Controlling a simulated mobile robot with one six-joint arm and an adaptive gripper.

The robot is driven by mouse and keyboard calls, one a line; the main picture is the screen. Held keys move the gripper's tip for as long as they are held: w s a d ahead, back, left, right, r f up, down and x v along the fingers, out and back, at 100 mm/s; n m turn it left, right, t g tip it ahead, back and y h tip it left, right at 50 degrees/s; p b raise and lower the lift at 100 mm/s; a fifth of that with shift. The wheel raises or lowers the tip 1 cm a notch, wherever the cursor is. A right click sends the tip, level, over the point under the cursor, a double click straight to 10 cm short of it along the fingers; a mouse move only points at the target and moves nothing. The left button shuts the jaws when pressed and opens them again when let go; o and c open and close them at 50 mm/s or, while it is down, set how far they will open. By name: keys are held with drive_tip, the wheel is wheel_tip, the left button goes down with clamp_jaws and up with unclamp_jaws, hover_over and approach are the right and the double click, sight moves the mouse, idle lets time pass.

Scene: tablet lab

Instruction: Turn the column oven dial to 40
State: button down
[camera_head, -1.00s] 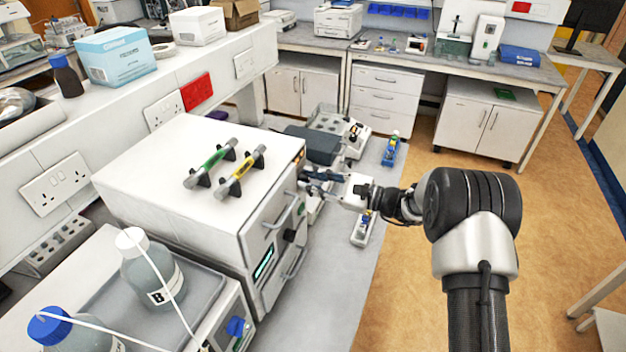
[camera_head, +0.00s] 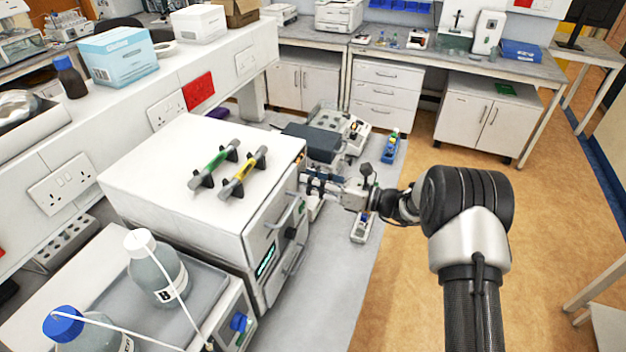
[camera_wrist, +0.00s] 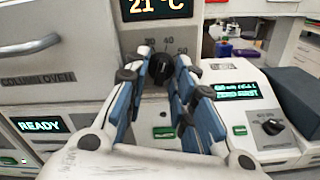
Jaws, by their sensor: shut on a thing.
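The column oven (camera_head: 190,175) is the large white box on the bench, and its front also shows in the wrist view (camera_wrist: 60,90). Its lit display (camera_wrist: 157,8) reads 21 °C. The black dial (camera_wrist: 160,70) sits below that display, with 30, 40 and 50 printed above it. My gripper (camera_wrist: 162,76) has its blue-padded fingers on both sides of the dial and is shut on it. The dial's pointer cannot be made out. In the head view my gripper (camera_head: 312,184) is at the far end of the oven front and the dial is hidden.
Green and yellow columns (camera_head: 243,172) lie in clips on the oven top. A door handle (camera_wrist: 30,46) is left of my fingers. A unit with a "ZERO FIRST" display (camera_wrist: 236,92) and its own knob (camera_wrist: 271,127) stands at right. Bottles stand on the near instrument (camera_head: 160,268).

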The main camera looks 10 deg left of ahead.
drive_tip(key=shift+m, duration=0.3)
drive_tip(key=c, duration=1.4)
unclamp_jaws()
drive_tip(key=shift+o, duration=0.2)
drive_tip(key=s+d, duration=0.1)
drive_tip(key=d, duration=0.7)
